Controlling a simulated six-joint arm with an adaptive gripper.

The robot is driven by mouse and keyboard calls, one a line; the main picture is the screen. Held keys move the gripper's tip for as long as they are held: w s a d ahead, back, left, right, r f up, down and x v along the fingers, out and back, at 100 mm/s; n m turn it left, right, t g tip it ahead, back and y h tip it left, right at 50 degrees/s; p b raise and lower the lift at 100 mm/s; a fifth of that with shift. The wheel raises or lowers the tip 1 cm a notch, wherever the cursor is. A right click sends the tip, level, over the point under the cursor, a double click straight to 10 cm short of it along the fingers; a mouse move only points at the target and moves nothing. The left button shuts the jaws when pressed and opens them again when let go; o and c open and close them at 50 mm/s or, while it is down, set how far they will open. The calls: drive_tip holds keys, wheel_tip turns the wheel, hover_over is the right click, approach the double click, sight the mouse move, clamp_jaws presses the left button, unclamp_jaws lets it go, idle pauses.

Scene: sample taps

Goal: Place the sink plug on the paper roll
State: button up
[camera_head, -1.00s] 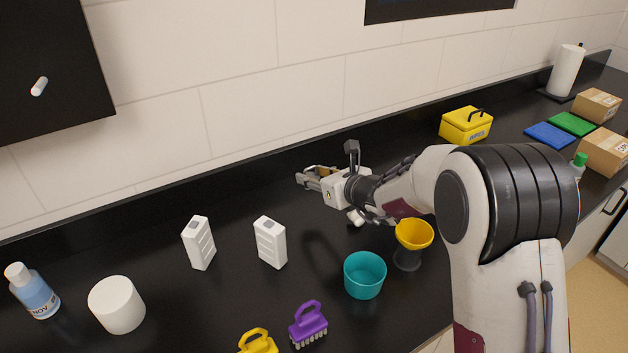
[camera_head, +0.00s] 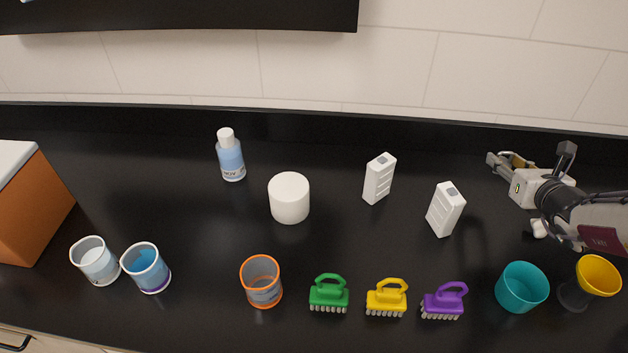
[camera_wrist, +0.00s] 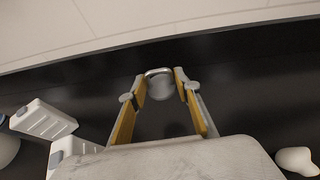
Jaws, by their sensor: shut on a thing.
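My gripper (camera_head: 500,161) is at the right of the head view, above the black counter, its fingers pointing left. In the wrist view its fingertips (camera_wrist: 160,82) are closed on the sink plug (camera_wrist: 160,90), a grey round piece with a metal ring on top. The plug is hard to make out in the head view. The paper roll (camera_head: 289,199), a plain white short cylinder, stands upright left of centre on the counter, well to the left of my gripper. Its top is bare.
Two white boxes (camera_head: 379,179) (camera_head: 445,210) stand between my gripper and the roll. A blue bottle (camera_head: 231,158) stands behind the roll. Cups (camera_head: 262,283), brushes (camera_head: 329,295) and a teal cup (camera_head: 521,288) line the front. Counter around the roll is clear.

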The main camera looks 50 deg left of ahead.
drive_tip(key=s+a+r+n+g+y, duration=0.1)
drive_tip(key=s+a+r, duration=0.1)
drive_tip(key=s+a, duration=0.4)
drive_tip(key=s+a+r+n+g, duration=0.1)
drive_tip(key=s+a+n+g, duration=0.1)
drive_tip(key=s+a, duration=0.4)
drive_tip(key=s+a+r+n+g+y, duration=0.1)
drive_tip(key=s+a+r, duration=0.1)
drive_tip(key=s+a, duration=0.4)
drive_tip(key=shift+s+a+r+g+y, duration=0.15)
drive_tip(key=shift+a+r+g+y, duration=0.15)
drive_tip(key=shift+a, duration=0.35)
drive_tip(key=s+a+r+n+g, duration=0.1)
drive_tip(key=s+a, duration=0.2)
drive_tip(key=s, duration=0.3)
drive_tip(key=s+a+r+n+g, duration=0.1)
drive_tip(key=s+a+n+g, duration=0.1)
drive_tip(key=s+a, duration=0.35)
drive_tip(key=n+g, duration=0.1)
hover_over(293, 190)
drive_tip(key=shift+r, duration=0.25)
drive_tip(key=shift+f, duration=3.1)
drive_tip(key=shift+f+y, duration=0.3)
drive_tip(key=shift+f, duration=1.6)
